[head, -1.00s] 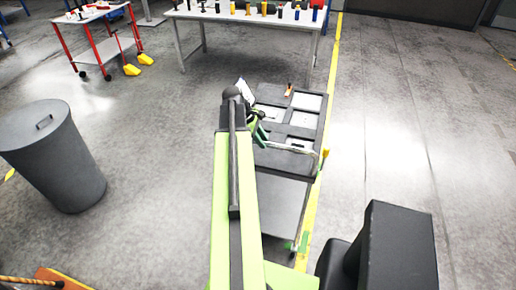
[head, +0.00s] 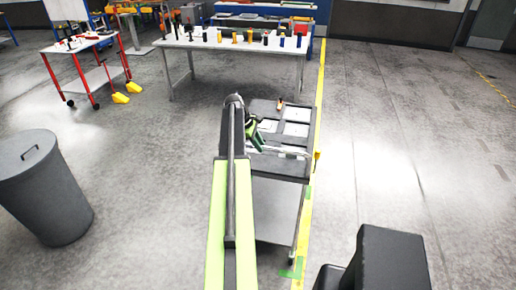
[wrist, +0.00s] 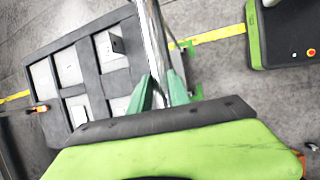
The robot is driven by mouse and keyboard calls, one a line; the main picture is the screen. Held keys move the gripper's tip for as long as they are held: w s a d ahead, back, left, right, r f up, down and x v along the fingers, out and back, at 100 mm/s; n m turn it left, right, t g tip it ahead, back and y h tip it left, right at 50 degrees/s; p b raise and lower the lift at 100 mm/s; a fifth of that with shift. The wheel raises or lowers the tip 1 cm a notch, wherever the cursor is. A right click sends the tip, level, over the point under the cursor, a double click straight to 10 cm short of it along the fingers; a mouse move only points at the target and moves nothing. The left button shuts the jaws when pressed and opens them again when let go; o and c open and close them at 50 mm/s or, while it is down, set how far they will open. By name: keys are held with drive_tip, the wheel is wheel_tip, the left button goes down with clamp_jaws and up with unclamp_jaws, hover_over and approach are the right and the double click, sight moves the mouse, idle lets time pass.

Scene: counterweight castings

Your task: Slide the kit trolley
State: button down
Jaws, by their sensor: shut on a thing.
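The kit trolley (head: 286,180) stands ahead of me, a dark cart with a compartmented top and a lower shelf, beside the yellow floor line. Its top tray (wrist: 85,48) fills the left of the wrist view, with light-coloured compartments. My gripper (head: 257,146) is at the trolley's near edge. In the wrist view its green fingers (wrist: 160,92) are shut on the pale metal handle bar (wrist: 153,40). The arm hides part of the trolley's left side in the head view.
A grey bin (head: 42,188) stands at the left. A white table (head: 235,45) with several small items stands behind the trolley, and a red-legged cart (head: 85,65) is at the back left.

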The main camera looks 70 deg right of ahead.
drive_tip(key=shift+d, duration=0.1)
drive_tip(key=c, duration=1.2)
unclamp_jaws()
drive_tip(key=shift+c, duration=0.2)
drive_tip(key=shift+r, duration=0.1)
drive_tip(key=p+v, duration=1.5)
drive_tip(key=v, duration=0.2)
drive_tip(key=shift+p, duration=0.4)
